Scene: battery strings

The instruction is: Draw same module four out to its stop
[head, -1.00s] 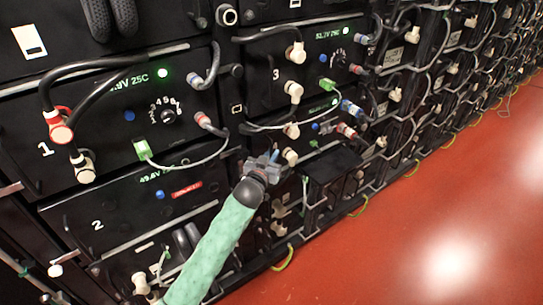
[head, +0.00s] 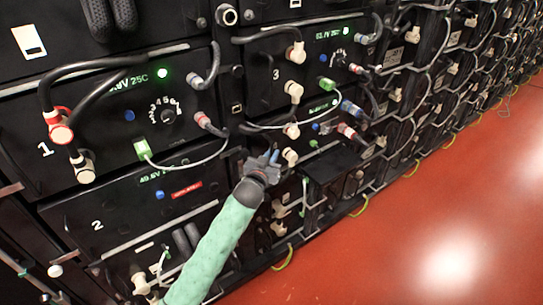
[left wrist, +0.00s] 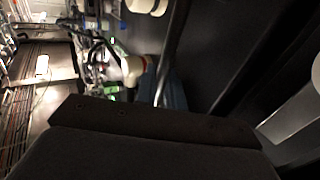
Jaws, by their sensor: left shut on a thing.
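Module four (head: 318,110) is the black unit under module three in the right-hand column, with a lit green readout and blue and red cable plugs on its front. Its number is not readable. My left gripper (head: 270,158) is at the lower left of its front, shut on what seems to be its handle; the fingers hide most of the grip. In the left wrist view, dark gripper parts fill the bottom, with a pale connector (left wrist: 132,68) and a grey bar beyond. I cannot tell how far the module stands out. My right gripper is not in view.
Module three (head: 270,75) is above and modules one (head: 100,115) and two (head: 125,220) are to the left. Cables loop close around the gripper. A black ledge (head: 335,165) juts out to its right. The red floor (head: 440,220) is clear.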

